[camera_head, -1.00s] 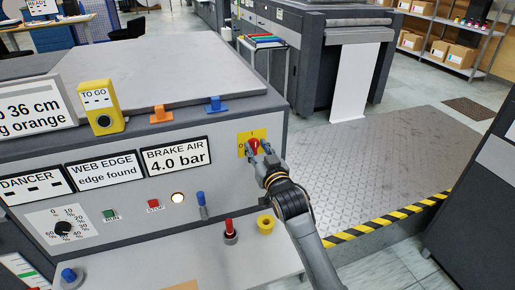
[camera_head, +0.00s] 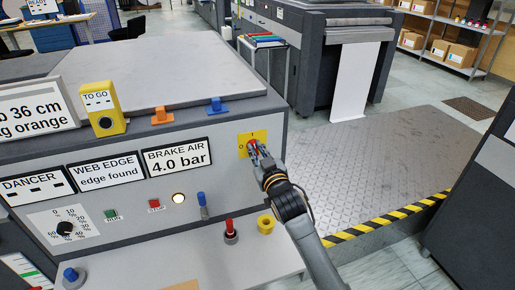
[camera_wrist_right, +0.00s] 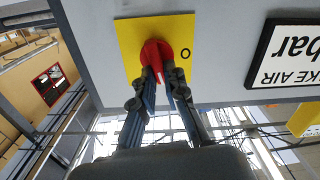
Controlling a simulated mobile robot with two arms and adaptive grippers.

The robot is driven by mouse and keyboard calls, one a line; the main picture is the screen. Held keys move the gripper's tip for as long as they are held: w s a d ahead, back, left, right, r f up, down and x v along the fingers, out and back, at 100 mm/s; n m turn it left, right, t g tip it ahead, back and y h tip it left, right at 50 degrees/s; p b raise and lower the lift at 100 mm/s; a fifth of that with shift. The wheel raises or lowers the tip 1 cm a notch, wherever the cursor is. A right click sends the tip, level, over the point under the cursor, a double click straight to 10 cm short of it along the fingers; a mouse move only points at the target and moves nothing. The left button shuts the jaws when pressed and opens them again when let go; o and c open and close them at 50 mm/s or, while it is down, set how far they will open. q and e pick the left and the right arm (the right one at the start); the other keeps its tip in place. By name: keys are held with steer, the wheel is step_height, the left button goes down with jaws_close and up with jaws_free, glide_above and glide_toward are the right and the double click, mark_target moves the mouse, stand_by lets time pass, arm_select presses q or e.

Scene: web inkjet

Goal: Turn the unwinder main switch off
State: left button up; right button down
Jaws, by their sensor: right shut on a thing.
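The main switch is a red rotary knob (camera_wrist_right: 155,55) on a yellow plate (camera_wrist_right: 128,37) at the right end of the grey cabinet front. In the head view the plate (camera_head: 244,138) shows a 0 at left and an I at top. The wrist view is upside down; there the knob's white mark points down, which seems to be the I side. My right gripper (camera_head: 256,149) is shut on the knob, one finger on each side of it, as the wrist view also shows (camera_wrist_right: 163,78). The fingers partly hide the knob in the head view. My left gripper is not in view.
A brake air sign (camera_head: 178,160) is left of the switch. Below it are a lit lamp (camera_head: 178,197), a blue lever (camera_head: 202,204), a red knob (camera_head: 231,228) and a yellow knob (camera_head: 266,223) on the ledge. A metal platform (camera_head: 370,165) with a striped edge lies at right.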

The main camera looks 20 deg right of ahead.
steer(key=shift+a+f+n+p, duration=0.2)
steer(key=shift+n+p, duration=0.2)
steer(key=shift+n, duration=2.15)
steer(key=shift+a+f+n+p, duration=0.2)
steer(key=shift+n+p, duration=0.2)
steer(key=shift+n, duration=2.2)
steer(key=shift+a+f+n+p, duration=0.15)
steer(key=shift+n+p, duration=0.25)
steer(key=shift+n, duration=2.15)
steer(key=shift+f, duration=0.1)
steer(key=c, duration=1.4)
jaws_free()
steer(key=s, duration=1.2)
steer(key=shift+d, duration=0.25)
